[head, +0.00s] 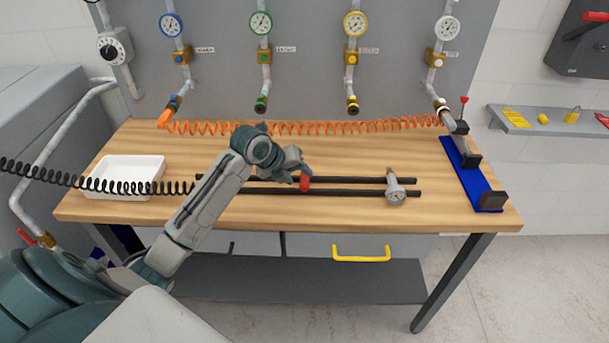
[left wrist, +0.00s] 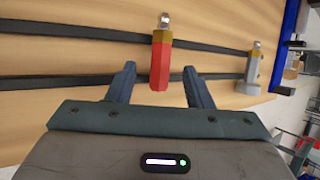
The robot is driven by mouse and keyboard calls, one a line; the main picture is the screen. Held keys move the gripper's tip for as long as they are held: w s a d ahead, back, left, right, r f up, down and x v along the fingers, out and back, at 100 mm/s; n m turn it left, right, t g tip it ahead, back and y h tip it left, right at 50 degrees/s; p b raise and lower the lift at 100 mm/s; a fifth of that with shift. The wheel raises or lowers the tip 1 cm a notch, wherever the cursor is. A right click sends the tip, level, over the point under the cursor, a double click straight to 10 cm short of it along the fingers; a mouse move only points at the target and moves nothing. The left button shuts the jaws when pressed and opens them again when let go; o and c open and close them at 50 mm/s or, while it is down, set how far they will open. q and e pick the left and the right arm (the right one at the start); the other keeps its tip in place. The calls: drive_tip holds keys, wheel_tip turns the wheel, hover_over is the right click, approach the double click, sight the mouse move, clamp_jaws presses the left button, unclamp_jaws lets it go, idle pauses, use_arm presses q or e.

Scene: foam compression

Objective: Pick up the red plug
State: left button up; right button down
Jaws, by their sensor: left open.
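In the left wrist view the red plug (left wrist: 161,62) has a red body, a brass-coloured collar and a silver tip. My left gripper (head: 299,172) is open above the table. In the left wrist view its two fingers (left wrist: 157,82) stand on either side of the plug's red end, with a gap on both sides. My right gripper is not in view.
A white tray (head: 125,176) is at the left. A blue clamp rail (head: 470,178) lies at the right end. An orange coiled hose (head: 300,128) runs along the back.

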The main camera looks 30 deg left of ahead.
sight(305, 177)
use_arm(q)
drive_tip(key=shift+w+d+f, duration=0.2)
drive_tip(key=shift+w+f, duration=0.2)
drive_tip(key=shift+f, duration=0.05)
drive_tip(key=shift+w+f, duration=0.25)
drive_tip(key=shift+f, duration=0.05)
drive_tip(key=shift+w+d+f, duration=0.1)
drive_tip(key=shift+f, duration=0.1)
clamp_jaws()
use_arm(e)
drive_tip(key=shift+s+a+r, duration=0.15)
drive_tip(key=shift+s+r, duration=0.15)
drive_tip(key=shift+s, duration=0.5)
use_arm(q)
drive_tip(key=shift+r, duration=0.15)
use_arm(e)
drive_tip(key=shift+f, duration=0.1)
